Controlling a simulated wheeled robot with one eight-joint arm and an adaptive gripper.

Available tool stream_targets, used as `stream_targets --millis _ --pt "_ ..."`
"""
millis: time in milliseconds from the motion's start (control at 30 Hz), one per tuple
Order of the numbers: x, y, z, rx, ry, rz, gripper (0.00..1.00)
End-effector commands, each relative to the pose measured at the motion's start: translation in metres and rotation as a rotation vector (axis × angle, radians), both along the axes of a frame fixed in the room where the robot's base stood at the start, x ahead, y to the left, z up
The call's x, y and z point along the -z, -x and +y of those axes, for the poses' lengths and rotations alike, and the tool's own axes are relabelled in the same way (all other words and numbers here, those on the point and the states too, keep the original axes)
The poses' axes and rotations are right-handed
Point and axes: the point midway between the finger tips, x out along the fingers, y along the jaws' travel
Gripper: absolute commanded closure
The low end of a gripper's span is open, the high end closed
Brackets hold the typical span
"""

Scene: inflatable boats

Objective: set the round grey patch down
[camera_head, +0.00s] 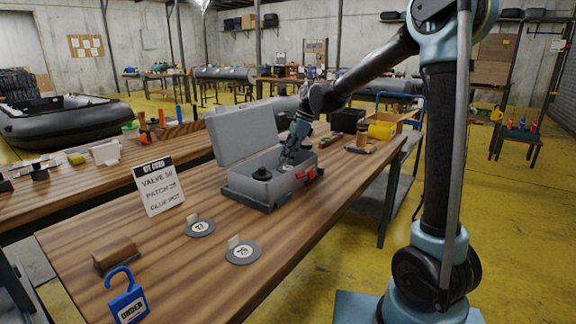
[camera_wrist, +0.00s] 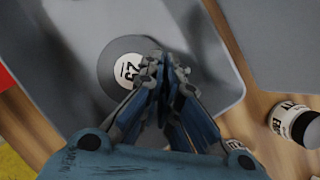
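The round grey patch (camera_wrist: 107,75) with a numbered white label is in the wrist view, inside the open grey case (camera_head: 262,188). It also shows in the head view (camera_head: 287,168), partly covered by my gripper. My gripper (camera_wrist: 166,62) points down into the case, its fingertips close together at the patch's edge. They appear closed on the patch, though the gripped part is hidden between them. I cannot tell whether the patch touches the case floor. Two other round grey patches with upright tabs, a left one (camera_head: 200,228) and a right one (camera_head: 243,253), lie on the table.
A dark round part (camera_head: 262,174) sits in the case's left side, and the raised lid (camera_head: 240,133) stands behind. A sign (camera_head: 158,186), a brown block (camera_head: 115,256) and a blue padlock (camera_head: 128,303) are on the table. A jar (camera_wrist: 296,124) stands outside the case.

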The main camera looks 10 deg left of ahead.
Motion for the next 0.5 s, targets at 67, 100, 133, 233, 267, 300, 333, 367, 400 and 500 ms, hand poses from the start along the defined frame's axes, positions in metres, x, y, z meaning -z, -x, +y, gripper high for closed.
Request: stream_targets --millis 67,100,133,233,267,300,333,367,400,500 --pt "0.012 -0.001 0.000 0.001 0.000 0.000 1.00" --pt "0.018 -0.001 0.000 0.001 0.000 0.000 1.00" --pt "0.021 -0.001 0.000 0.001 0.000 0.000 1.00" --pt "0.027 -0.001 -0.001 0.002 0.000 0.000 1.00" --pt "0.028 -0.001 -0.001 0.002 0.000 0.000 1.00" --pt "0.028 -0.001 -0.001 0.002 0.000 0.000 1.00" --pt "0.028 -0.001 -0.001 0.002 0.000 0.000 1.00" --pt "0.027 -0.001 -0.001 0.002 0.000 0.000 1.00" --pt "0.027 -0.001 -0.002 0.002 0.000 0.000 1.00" --pt "0.028 -0.001 -0.002 0.002 0.000 0.000 1.00"
